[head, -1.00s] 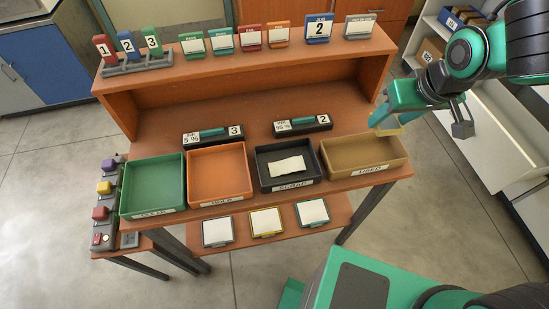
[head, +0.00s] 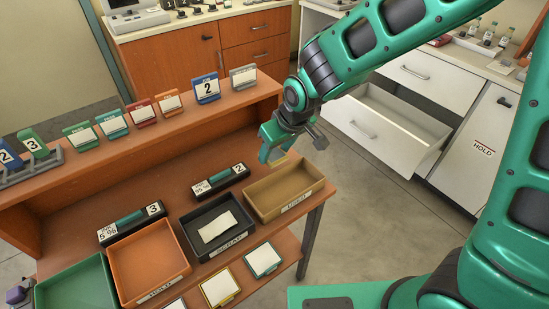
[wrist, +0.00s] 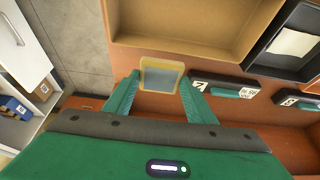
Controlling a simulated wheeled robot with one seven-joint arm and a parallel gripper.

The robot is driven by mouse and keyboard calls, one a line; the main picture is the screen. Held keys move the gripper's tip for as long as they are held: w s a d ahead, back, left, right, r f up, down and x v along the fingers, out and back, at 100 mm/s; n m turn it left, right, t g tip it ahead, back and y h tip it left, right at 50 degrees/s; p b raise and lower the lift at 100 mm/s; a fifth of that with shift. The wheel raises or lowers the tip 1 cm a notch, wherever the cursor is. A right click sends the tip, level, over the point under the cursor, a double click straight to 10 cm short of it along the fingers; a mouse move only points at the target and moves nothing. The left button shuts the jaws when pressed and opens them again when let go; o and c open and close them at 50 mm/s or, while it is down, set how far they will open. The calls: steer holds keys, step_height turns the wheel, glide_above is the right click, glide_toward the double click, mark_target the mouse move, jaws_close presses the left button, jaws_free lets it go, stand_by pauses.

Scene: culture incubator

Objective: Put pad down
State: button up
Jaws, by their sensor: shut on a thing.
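My gripper (head: 282,150) is shut on a small pad with a yellow frame and a grey-blue face. In the wrist view the pad (wrist: 162,75) sits between the two green fingertips (wrist: 161,85). In the head view only a yellowish edge of the pad (head: 278,161) shows below the fingers. The gripper is just behind the tan tray labelled USED (head: 258,203), by its back edge. The tan tray also shows at the top of the wrist view (wrist: 190,50). I cannot tell whether the pad touches the desk.
A black SCRAP tray (head: 232,244) holds a white sheet (head: 217,226). An orange tray (head: 152,285) and a green tray (head: 75,285) stand further left. Two black label blocks (head: 220,181) lie behind them. Upright cards line the upper shelf. A drawer (head: 385,125) stands open at right.

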mark_target(272, 158)
steer(key=shift+w+a+f, duration=0.25)
steer(key=shift+w+f, duration=0.15)
steer(key=shift+w, duration=0.15)
steer(key=shift+w+a+f, duration=0.25)
steer(key=shift+w+f, duration=0.15)
steer(key=shift+w, duration=0.15)
steer(key=shift+f, duration=2)
steer(key=shift+f, duration=0.1)
steer(key=o, duration=1)
steer(key=v, duration=1.2)
